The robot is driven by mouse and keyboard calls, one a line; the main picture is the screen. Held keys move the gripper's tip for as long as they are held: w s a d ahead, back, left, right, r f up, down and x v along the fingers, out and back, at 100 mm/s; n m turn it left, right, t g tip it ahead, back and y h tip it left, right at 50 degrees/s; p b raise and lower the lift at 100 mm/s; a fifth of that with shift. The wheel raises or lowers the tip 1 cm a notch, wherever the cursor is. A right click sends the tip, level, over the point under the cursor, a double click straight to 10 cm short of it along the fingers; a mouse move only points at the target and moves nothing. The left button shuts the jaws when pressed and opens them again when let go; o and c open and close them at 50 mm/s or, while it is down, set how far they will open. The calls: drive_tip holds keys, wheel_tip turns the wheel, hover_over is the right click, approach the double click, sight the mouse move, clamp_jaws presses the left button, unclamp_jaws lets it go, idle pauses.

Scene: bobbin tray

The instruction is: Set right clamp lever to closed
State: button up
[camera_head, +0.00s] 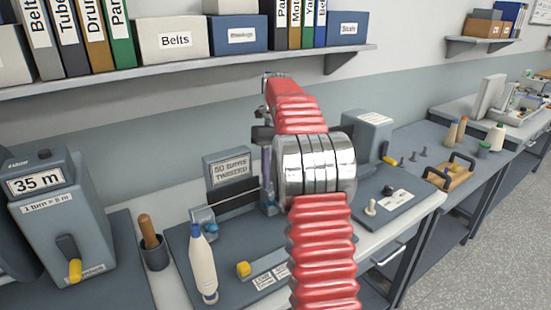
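A twist tester stands on the bench, with a grey sign (232,170) reading "50 turns twisted" behind it. Its left clamp (202,215) is a small grey block with a blue knob. Its right clamp (269,208) shows only partly, as blue-grey parts beside my red arm. A thin upright purple-grey piece (266,165) stands above the right clamp; I cannot tell whether it is the lever or part of my gripper. My gripper (262,135) shows as dark parts left of my arm's silver rings, above the right clamp. Its fingers are mostly hidden, and no held object is visible.
A cup with a brown handle (154,250) and a "35 m" machine (50,220) stand left. A grey box (367,133) stands right. A loaded shelf (190,65) runs above.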

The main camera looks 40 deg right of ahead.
drive_tip(key=shift+v, duration=2.75)
drive_tip(key=shift+s, duration=0.1)
